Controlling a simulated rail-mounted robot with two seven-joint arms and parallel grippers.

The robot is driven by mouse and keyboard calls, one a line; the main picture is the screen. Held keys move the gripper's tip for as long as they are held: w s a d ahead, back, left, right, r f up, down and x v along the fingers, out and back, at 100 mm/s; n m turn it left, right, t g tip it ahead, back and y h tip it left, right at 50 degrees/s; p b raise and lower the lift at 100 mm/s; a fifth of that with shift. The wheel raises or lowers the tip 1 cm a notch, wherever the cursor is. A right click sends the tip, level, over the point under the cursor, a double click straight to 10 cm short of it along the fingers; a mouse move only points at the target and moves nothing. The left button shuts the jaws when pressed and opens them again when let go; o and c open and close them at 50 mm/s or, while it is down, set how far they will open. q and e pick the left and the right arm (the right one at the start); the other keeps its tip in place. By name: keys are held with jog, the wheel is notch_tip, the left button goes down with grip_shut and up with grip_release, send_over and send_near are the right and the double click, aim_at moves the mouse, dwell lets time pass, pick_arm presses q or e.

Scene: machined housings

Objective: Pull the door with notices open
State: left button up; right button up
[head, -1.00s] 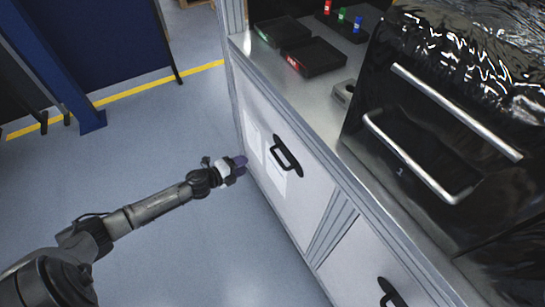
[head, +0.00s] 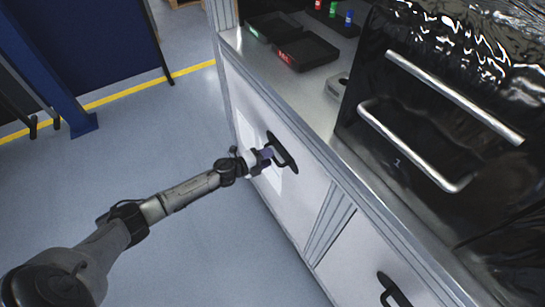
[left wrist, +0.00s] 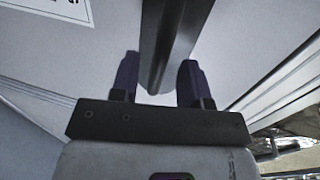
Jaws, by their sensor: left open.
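The white cabinet door with paper notices (head: 273,179) on it is the upper-left door of the workbench, and it looks closed. Its black handle (head: 283,152) stands off the door's face. My left gripper (head: 267,154) is at the handle, partly covering the notices. In the left wrist view the two purple-dark fingers of the gripper (left wrist: 157,85) are apart, with the dark handle bar (left wrist: 168,45) reaching between them. I cannot tell whether a finger touches the bar. A corner of a notice (left wrist: 50,8) shows at the upper left there. My right gripper is not in view.
A second door with a black handle (head: 394,290) is at the lower right. Black trays (head: 306,52) and a black machine with silver bar handles (head: 455,97) stand on the worktop. The floor (head: 165,225) left of the cabinet is clear.

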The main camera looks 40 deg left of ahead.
pick_arm(q)
jog(key=shift+x, duration=1.35)
grip_shut()
